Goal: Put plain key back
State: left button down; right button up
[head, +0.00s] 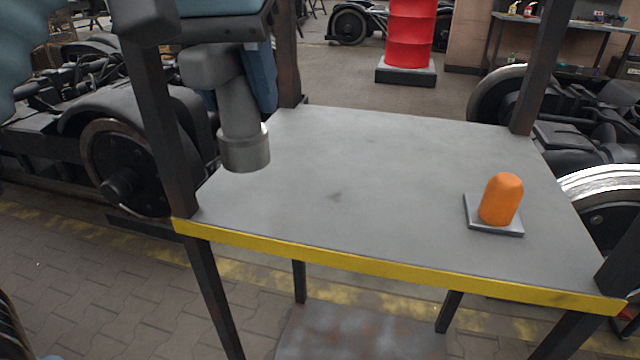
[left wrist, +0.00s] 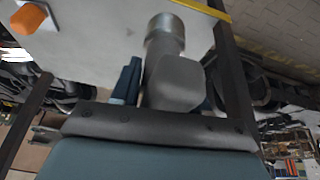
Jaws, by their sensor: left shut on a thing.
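My left gripper (head: 237,95) is shut on a grey key (head: 238,108) with a bent, thick body and a round metal socket end (head: 246,150). I take this to be the plain key. It hangs socket down over the left part of the grey table top (head: 360,180); whether it touches the top cannot be told. In the left wrist view the key (left wrist: 178,82) sits between the blue fingers, its socket pointing toward the table top (left wrist: 105,45). My right gripper is not in view.
An orange rounded piece (head: 502,198) stands on a small grey square base (head: 483,227) at the table's right. Dark posts (head: 160,120) rise at the corners, one close to my left gripper. The table's middle is clear. A red drum (head: 409,35) stands behind.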

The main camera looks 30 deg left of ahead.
pick_arm(q)
jog(key=shift+w+a+f, duration=0.1)
jog(key=shift+w+f, duration=0.05)
jog(key=shift+w+a+f+b, duration=0.4)
jog(key=shift+w+a+f, duration=0.3)
jog(key=shift+w+f, duration=1.45)
jog(key=shift+w+a+f+b, duration=0.4)
jog(key=shift+w+a+f, duration=0.25)
jog(key=shift+w+f, duration=1.5)
jog(key=shift+w+a+f+b, duration=0.4)
jog(key=shift+w+a+f, duration=0.3)
jog(key=shift+w+f, duration=1.4)
jog(key=shift+f, duration=0.15)
jog(key=c, duration=0.6)
grip_release()
jog(key=shift+o, duration=0.2)
